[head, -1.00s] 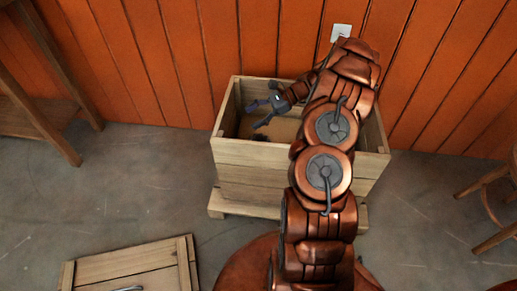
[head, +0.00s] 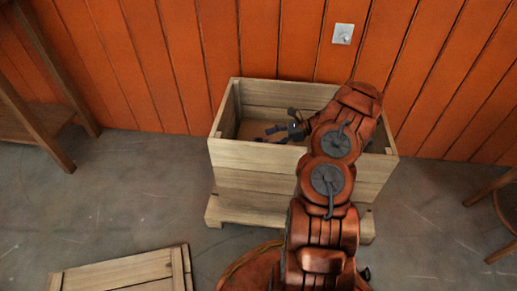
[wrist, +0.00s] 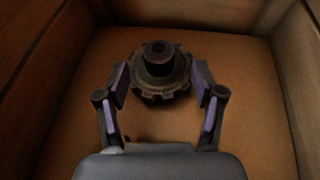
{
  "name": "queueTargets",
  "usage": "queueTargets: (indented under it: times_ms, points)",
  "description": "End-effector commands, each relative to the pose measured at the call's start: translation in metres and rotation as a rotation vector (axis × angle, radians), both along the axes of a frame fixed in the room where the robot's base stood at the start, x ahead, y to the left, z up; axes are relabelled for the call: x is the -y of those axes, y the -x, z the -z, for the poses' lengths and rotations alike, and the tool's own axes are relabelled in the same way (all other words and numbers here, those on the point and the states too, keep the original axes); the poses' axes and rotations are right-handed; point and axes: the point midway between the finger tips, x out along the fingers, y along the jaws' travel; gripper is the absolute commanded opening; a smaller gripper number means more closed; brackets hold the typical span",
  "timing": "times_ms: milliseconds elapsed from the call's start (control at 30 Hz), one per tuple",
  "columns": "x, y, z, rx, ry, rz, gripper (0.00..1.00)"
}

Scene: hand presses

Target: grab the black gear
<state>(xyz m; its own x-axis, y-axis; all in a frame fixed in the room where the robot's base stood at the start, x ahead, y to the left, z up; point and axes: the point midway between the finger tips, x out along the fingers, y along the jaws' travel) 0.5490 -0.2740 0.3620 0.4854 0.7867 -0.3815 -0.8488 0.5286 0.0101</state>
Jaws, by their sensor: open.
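The black gear (wrist: 160,88), a dark toothed wheel with a raised hub, lies on the brown floor of the crate in the wrist view. My gripper (wrist: 160,82) is open, with one finger on each side of the gear. Both fingers look apart from it, though the exact gap and height are hard to tell. In the head view my gripper (head: 283,128) is down inside the wooden crate (head: 250,162). The gear cannot be made out in the head view.
The crate walls rise around my gripper; they show in the wrist view (wrist: 30,85) too. A wooden lid (head: 120,272) lies on the floor at lower left. A chair (head: 500,215) stands at right, and a wooden table (head: 35,120) at left. An orange plank wall is behind.

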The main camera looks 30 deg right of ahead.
Motion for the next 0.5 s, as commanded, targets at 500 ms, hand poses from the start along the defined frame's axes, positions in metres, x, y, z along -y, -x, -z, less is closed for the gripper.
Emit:
queueTargets:
  times_ms: [500]
  points:
    - [-0.042,-0.024,0.014,0.000,0.001,-0.001,0.68]
